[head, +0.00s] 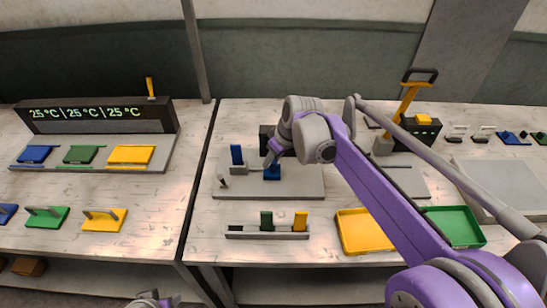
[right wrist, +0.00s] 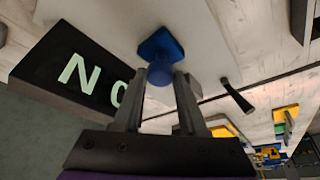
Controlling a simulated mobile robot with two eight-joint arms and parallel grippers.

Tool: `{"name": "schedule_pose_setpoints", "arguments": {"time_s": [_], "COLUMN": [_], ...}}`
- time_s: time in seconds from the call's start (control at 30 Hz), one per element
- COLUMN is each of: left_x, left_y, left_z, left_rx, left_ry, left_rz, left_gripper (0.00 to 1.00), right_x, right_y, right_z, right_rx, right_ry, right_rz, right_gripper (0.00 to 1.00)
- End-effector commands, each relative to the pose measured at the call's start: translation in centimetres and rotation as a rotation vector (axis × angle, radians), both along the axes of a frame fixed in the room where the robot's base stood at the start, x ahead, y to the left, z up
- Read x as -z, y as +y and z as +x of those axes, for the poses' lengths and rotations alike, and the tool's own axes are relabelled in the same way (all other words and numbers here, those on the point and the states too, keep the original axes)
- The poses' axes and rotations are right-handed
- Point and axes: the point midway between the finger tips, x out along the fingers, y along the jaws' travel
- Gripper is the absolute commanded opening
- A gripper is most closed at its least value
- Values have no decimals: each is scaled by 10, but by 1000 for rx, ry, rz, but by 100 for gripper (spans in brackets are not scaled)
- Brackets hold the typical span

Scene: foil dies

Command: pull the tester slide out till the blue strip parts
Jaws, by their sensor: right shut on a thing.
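The tester appears to be the grey plate (head: 305,187) on the middle bench, with a dark box behind it. An upright blue strip (head: 237,154) stands in a grey holder at its left, and a short grey peg (head: 223,182) stands in front. My right gripper (head: 273,160) is over the plate. It is shut on the round knob (right wrist: 160,74) of a blue square-based piece (right wrist: 158,43), which also shows in the head view (head: 272,173). I cannot tell which part is the slide. My left gripper (head: 152,302) shows only partly at the bottom edge.
A grey rack (head: 250,234) with green and yellow strips stands in front. Yellow (head: 362,231) and green (head: 457,224) trays lie to the right, under my arm. The left bench holds a temperature display (head: 90,114) and coloured pads. A dark peg (right wrist: 237,96) stands near my right fingers.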

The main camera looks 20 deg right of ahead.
Motion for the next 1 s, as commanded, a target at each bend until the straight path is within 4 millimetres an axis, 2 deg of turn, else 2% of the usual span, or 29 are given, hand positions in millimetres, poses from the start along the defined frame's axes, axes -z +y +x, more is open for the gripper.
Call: {"name": "schedule_pose_setpoints", "arguments": {"time_s": [0.5,0.57,0.8,1.0], "left_x": [0,-1,-7,-7], "left_y": [0,0,0,0], "left_z": [0,0,1,2], "left_rx": [0,0,0,0], "left_ry": [0,-1,-3,-3], "left_rz": [0,0,0,0], "left_gripper": [50,50,50,50], "right_x": [-1,-1,-1,0], "right_y": [-3,-10,-59,-72], "right_z": [0,-2,-16,-21], "right_rx": [1,3,6,0], "right_ry": [0,-1,0,-1], "right_rz": [0,-1,-2,0], "right_gripper": [0,0,0,0]}}
